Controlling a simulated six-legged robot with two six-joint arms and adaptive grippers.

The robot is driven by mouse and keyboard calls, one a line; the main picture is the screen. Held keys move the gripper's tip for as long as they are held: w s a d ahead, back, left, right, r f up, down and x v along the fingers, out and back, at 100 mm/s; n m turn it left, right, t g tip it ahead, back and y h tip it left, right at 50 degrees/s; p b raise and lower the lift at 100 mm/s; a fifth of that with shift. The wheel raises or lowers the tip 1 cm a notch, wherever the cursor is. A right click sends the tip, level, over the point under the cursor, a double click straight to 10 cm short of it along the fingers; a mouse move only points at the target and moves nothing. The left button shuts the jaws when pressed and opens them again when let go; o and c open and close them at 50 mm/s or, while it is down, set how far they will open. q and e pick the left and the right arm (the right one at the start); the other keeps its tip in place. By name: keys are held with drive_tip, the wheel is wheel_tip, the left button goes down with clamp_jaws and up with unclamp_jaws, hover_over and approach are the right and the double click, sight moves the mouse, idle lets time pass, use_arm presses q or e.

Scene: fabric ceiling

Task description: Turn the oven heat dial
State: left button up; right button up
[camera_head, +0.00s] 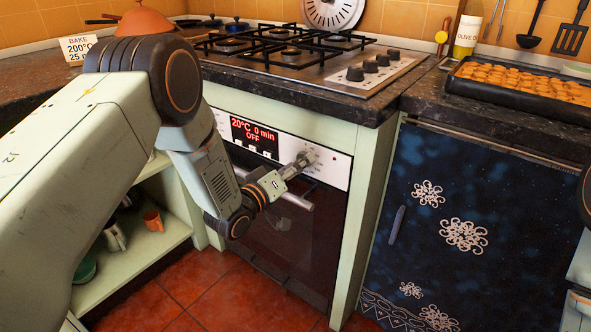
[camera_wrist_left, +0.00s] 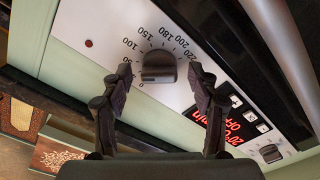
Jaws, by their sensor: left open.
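The oven heat dial (camera_wrist_left: 158,67) is a dark round knob on the pale control panel, ringed by numbers from 0 to 220 in the left wrist view. My left gripper (camera_wrist_left: 160,74) is open, with one finger on each side of the dial; I cannot tell whether they touch it. In the head view the left gripper (camera_head: 297,164) is at the panel and mostly covers the dial. The oven display (camera_head: 254,137) reads 20°C, 0 min, OFF. A card (camera_head: 78,48) on the counter reads bake, 200°C. My right gripper is not in view.
The oven door handle (camera_head: 292,199) runs just below the panel, close to my left wrist. A second knob (camera_wrist_left: 270,153) sits beyond the display. The stove top (camera_head: 290,55) and dark counter edge are above. A blue cabinet door (camera_head: 460,200) stands at the right.

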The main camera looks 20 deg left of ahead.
use_arm(q)
drive_tip(key=shift+r, duration=0.1)
drive_tip(key=c, duration=1.2)
